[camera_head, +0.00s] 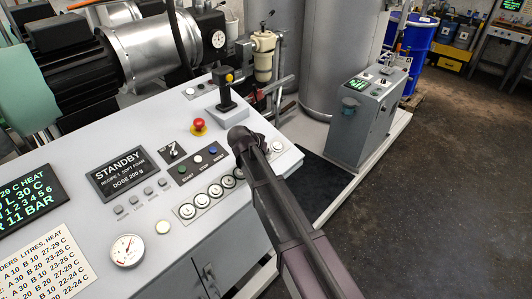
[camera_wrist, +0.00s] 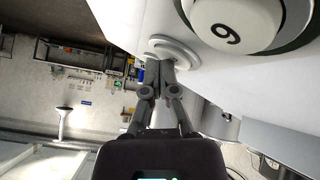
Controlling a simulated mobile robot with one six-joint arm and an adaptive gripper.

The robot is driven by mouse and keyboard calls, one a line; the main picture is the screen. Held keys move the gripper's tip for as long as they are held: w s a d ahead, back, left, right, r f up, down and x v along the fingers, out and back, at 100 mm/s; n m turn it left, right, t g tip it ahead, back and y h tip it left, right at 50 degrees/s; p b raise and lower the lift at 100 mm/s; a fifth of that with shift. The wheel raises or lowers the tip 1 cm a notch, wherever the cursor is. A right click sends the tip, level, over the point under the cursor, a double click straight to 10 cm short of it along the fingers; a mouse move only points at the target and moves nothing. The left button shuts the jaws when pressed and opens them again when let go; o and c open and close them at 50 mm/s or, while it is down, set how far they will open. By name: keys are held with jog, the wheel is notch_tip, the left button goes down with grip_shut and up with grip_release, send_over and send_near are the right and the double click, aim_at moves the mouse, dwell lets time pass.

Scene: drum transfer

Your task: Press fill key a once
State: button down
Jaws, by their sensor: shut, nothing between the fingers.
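A row of round pale keys (camera_head: 201,200) runs along the front right of the grey control panel; I cannot read which one is fill key a. In the wrist view a large round key marked 6 or 9 (camera_wrist: 235,24) fills the upper right. A smaller pale round part (camera_wrist: 177,50) sits just behind my fingertips, and I cannot tell whether they touch it. My gripper (camera_wrist: 160,66) is shut and empty. In the head view my gripper (camera_head: 241,138) is over the panel's right part, beyond the key row, and hides some of the panel.
The panel carries a STANDBY display (camera_head: 123,172), a red stop button (camera_head: 199,127), a black joystick (camera_head: 225,90) and a pressure gauge (camera_head: 127,250). A grey cabinet (camera_head: 366,116) and a blue drum (camera_head: 417,45) stand behind at right. The floor at right is clear.

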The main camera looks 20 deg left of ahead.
jog(key=shift+r, duration=0.15)
jog(key=shift+d+r+p, duration=0.1)
jog(key=shift+r+p, duration=0.15)
jog(key=shift+p, duration=0.15)
notch_tip(320, 180, up, 6)
jog(key=d+p, duration=0.1)
jog(key=p, duration=0.4)
jog(key=shift+s+d+f+p, duration=0.15)
jog(key=shift+s+d+p, duration=0.15)
jog(key=shift+s+d, duration=0.1)
dwell(0.8)
